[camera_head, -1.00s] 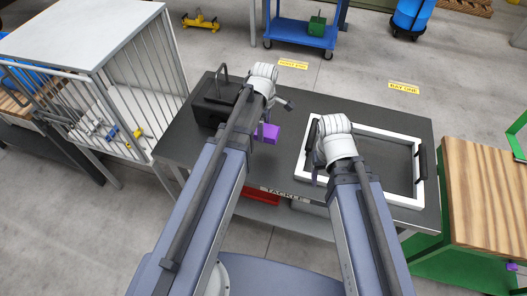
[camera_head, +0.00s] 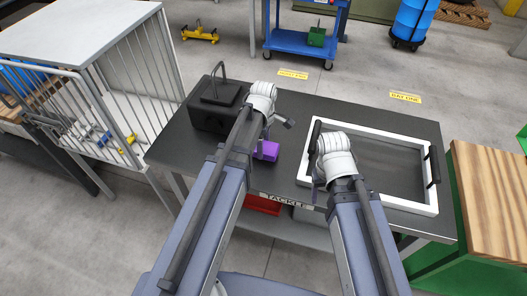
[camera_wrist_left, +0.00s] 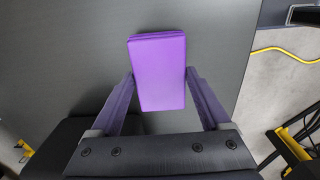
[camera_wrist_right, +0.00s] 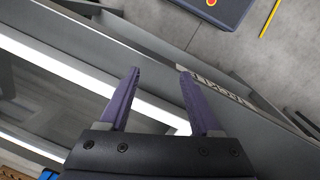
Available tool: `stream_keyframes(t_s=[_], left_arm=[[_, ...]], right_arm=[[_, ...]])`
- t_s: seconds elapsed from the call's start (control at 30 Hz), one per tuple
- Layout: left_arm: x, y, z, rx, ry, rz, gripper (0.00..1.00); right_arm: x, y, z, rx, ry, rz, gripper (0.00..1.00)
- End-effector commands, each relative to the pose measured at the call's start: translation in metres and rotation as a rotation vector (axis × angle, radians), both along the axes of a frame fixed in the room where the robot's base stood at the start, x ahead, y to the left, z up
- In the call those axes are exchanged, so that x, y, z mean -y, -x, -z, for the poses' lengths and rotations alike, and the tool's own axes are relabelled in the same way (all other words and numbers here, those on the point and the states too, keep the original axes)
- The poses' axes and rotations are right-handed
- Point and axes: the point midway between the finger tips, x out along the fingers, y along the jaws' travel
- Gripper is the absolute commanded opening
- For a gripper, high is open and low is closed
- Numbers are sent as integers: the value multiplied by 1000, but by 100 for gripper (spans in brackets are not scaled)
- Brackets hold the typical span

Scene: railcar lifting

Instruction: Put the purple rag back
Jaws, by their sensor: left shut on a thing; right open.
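The purple rag (camera_head: 265,150), a folded block, is between the fingers of my left gripper (camera_head: 259,150) over the dark tackle table (camera_head: 275,178). In the left wrist view the rag (camera_wrist_left: 160,72) has a finger against each side, and the left gripper (camera_wrist_left: 161,78) is shut on it. I cannot tell whether the rag touches the tabletop. My right gripper (camera_head: 317,182) is by the left side of a white-rimmed tray (camera_head: 372,198). In the right wrist view the right gripper (camera_wrist_right: 160,74) is open and empty over the tray's white rim.
A black box (camera_head: 212,108) with an upright handle stands on the table left of the rag. A red bin (camera_head: 263,204) sits on the shelf below. A barred cage (camera_head: 130,85) is at left, and a wooden-topped green bench (camera_head: 490,200) at right.

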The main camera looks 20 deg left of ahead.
Motion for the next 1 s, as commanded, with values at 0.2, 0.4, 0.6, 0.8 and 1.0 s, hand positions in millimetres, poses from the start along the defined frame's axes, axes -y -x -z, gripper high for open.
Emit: stream_keyframes(t_s=[0.2,0.4,0.6,0.8,1.0], left_arm=[[0,0,20,0,0,0,36],[0,0,18,0,0,0,36],[0,0,21,0,0,0,86],[0,0,21,0,0,0,100],[0,0,20,0,0,0,100]], right_arm=[[0,0,20,0,0,0,64],[0,0,18,0,0,0,64],[0,0,21,0,0,0,64],[0,0,21,0,0,0,64],[0,0,20,0,0,0,64]])
